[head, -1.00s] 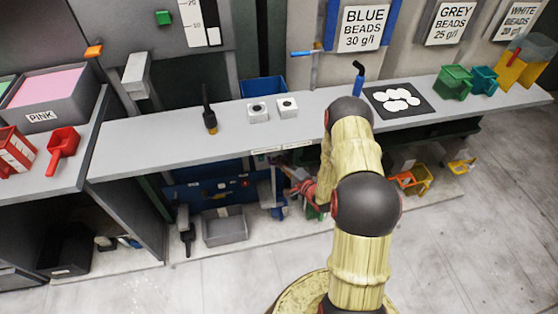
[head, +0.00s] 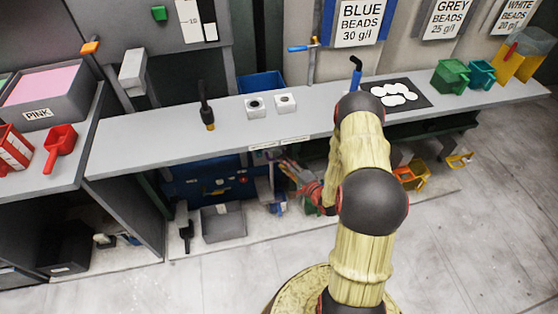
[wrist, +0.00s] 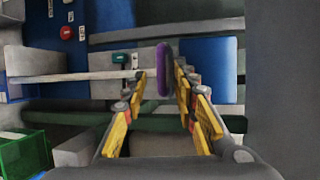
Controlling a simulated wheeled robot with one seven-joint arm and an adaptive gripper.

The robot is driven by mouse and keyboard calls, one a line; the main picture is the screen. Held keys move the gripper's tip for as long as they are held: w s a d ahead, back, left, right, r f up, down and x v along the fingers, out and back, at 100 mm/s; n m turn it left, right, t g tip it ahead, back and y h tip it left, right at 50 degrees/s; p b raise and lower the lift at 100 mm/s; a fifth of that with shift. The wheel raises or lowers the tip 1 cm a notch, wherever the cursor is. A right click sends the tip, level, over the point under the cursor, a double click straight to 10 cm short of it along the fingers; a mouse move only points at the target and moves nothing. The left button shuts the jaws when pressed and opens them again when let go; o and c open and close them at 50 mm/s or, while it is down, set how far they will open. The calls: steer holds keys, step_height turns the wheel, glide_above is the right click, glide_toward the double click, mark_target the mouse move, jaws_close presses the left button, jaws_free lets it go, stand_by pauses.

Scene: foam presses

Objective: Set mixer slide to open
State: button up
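A purple, upright, rounded piece (wrist: 163,68), possibly the handle of the mixer slide, shows in the wrist view. My gripper (wrist: 160,84) is open, with its yellow-padded fingers to the left and right of this piece; the right finger looks very close to it, but I cannot tell whether they touch. In the head view, my gripper (head: 291,172) reaches under the bench toward a blue panel (head: 205,186). The slide itself cannot be made out clearly there, as the arm and bench hide part of that space.
A pale horizontal bar (wrist: 75,77) and a green handle (wrist: 122,59) lie left of the fingers. A green crate (wrist: 25,153) is at lower left, and a dark grey wall (wrist: 282,90) closes off the right. The bench top (head: 160,142) is above my gripper.

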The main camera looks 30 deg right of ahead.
steer(key=a+v, duration=0.1)
steer(key=v, duration=0.7)
steer(key=shift+d, duration=0.45)
